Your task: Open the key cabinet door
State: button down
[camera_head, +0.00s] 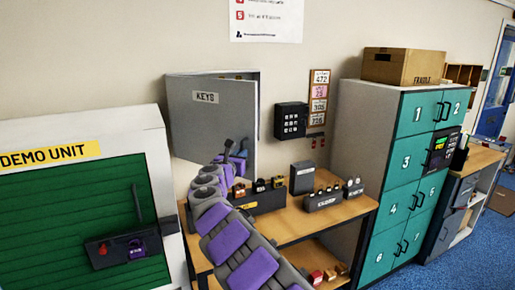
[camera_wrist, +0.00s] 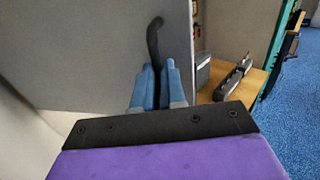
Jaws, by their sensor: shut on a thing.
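The key cabinet (camera_head: 259,110) is on the wall, left of centre in the head view. Its grey door (camera_head: 192,120) carries a "KEYS" label and also fills much of the wrist view (camera_wrist: 90,50). A strip of the cabinet shows above and right of the door; I cannot tell for sure how far ajar it stands. A dark curved handle (camera_wrist: 154,40) is on the door's lower right part. My gripper (camera_wrist: 154,82), with blue fingers, is shut on the handle, whose upper end sticks out above them. It also shows in the head view (camera_head: 235,152).
A wooden bench (camera_head: 290,222) with dark racks of padlocks stands below the cabinet. A keypad (camera_head: 291,120) is on the wall to its right. Teal lockers (camera_head: 405,160) stand farther right. A green-shuttered demo unit (camera_head: 70,210) is at left.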

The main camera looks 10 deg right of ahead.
jog(key=s+a+m+g+h+p, duration=0.1)
jog(key=s+a+p, duration=0.2)
jog(key=a, duration=0.3)
jog(key=s+a+m+g+h+p, duration=0.1)
jog(key=s+a+h+p, duration=0.1)
jog(key=s+a+p, duration=0.2)
jog(key=shift+a+r+m+p, duration=0.15)
jog(key=shift+a+m+p, duration=0.15)
jog(key=shift+a+p, duration=0.95)
jog(key=shift+s+a+b, duration=0.1)
jog(key=shift+a+b, duration=0.25)
jog(key=c, duration=1.2)
grip_release()
jog(key=shift+w+a+f, duration=0.15)
jog(key=shift+w+f, duration=0.05)
jog(key=shift+s, duration=0.1)
jog(key=shift+s, duration=0.1)
jog(key=p+v, duration=0.1)
jog(key=v, duration=1.6)
jog(key=shift+a, duration=0.4)
